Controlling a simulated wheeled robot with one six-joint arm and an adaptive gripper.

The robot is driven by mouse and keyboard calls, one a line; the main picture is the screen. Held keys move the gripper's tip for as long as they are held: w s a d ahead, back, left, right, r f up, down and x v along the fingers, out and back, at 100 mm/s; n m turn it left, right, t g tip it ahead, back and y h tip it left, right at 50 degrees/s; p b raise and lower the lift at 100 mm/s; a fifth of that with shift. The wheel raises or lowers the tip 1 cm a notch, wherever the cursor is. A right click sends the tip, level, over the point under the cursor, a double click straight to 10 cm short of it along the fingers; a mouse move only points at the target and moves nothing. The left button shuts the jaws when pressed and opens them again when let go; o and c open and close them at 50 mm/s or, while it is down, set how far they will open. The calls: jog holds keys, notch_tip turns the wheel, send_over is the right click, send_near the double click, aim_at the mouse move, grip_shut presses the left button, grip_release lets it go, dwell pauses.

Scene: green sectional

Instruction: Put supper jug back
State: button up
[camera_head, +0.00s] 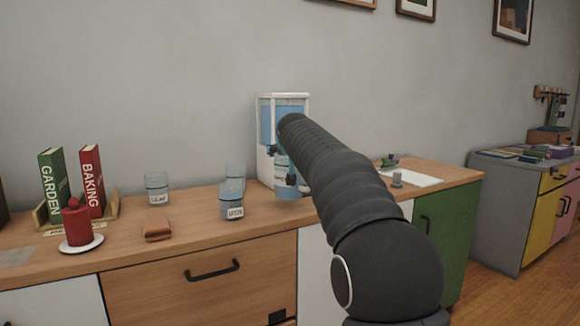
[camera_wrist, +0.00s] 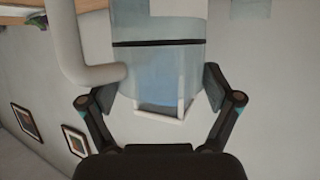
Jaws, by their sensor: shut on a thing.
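My gripper (camera_wrist: 158,88) is shut on a clear, bluish cylindrical jug (camera_wrist: 150,75) with a dark band around it; one finger is on each side. A thick white curved part, perhaps its handle, shows at the left in the wrist view. In the head view, my gripper (camera_head: 287,172) is at the front of a white dispenser with blue liquid, partly hidden by my arm. The lower part of the jug (camera_head: 287,192) shows below it, close to the counter. I cannot tell whether the jug touches the counter.
Several clear labelled jars (camera_head: 233,203) stand left of the dispenser (camera_head: 265,130) on the wooden counter (camera_head: 190,222). A white sheet (camera_head: 415,176) lies at the right.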

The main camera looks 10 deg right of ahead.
jog(key=shift+d+f, duration=0.1)
jog(key=shift+f, duration=1.2)
jog(key=shift+f+b, duration=0.15)
jog(key=shift+b, duration=0.15)
jog(key=o, duration=1.5)
jog(key=shift+o, duration=0.2)
jog(key=b+v, duration=0.1)
jog(key=v, duration=1.1)
